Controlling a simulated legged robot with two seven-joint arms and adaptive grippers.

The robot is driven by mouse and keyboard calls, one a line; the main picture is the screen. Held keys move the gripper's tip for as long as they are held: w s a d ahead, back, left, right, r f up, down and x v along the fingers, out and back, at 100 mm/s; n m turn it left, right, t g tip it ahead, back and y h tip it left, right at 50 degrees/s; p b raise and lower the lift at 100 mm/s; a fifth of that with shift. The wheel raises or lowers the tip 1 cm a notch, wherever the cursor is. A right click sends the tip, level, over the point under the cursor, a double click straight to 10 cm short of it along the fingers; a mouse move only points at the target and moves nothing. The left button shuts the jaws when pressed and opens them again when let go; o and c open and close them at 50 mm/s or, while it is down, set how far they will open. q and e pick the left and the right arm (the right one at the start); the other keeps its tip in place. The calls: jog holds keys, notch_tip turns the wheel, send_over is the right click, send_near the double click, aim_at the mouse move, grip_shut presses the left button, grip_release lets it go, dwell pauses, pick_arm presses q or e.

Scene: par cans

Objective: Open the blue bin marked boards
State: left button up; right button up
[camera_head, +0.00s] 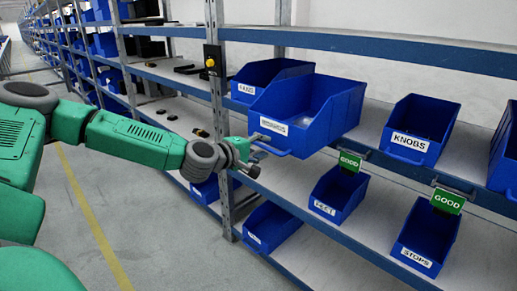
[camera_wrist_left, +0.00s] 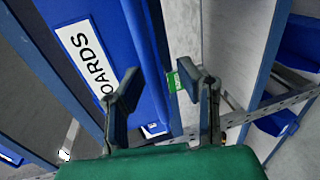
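The blue bin marked boards (camera_head: 315,130) sits on the upper shelf in the head view and juts out past the shelf's front edge. Its white label and a blue front handle (camera_head: 272,151) face my left arm. The label (camera_wrist_left: 86,55) reads "OARDS" in the left wrist view, where the blue front fills the upper middle. My left gripper (camera_head: 256,158) is at the lower left of the bin's front, close to the handle. My right gripper is not in view.
A fans bin (camera_head: 262,74) is behind on the left, a knobs bin (camera_head: 418,132) to the right. Bins marked with green GOOD cards, including stops (camera_head: 425,238), stand on the lower shelf. A metal upright (camera_head: 219,120) rises near my left gripper. The aisle floor (camera_head: 150,215) is clear.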

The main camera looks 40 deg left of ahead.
pick_arm(q)
jog(key=shift+s+d+r, duration=0.1)
jog(key=shift+s+r, duration=0.05)
jog(key=shift+s, duration=0.05)
jog(key=v, duration=1.1)
jog(key=shift+s, duration=0.25)
jog(key=shift+a, duration=0.45)
jog(key=shift+d, duration=0.1)
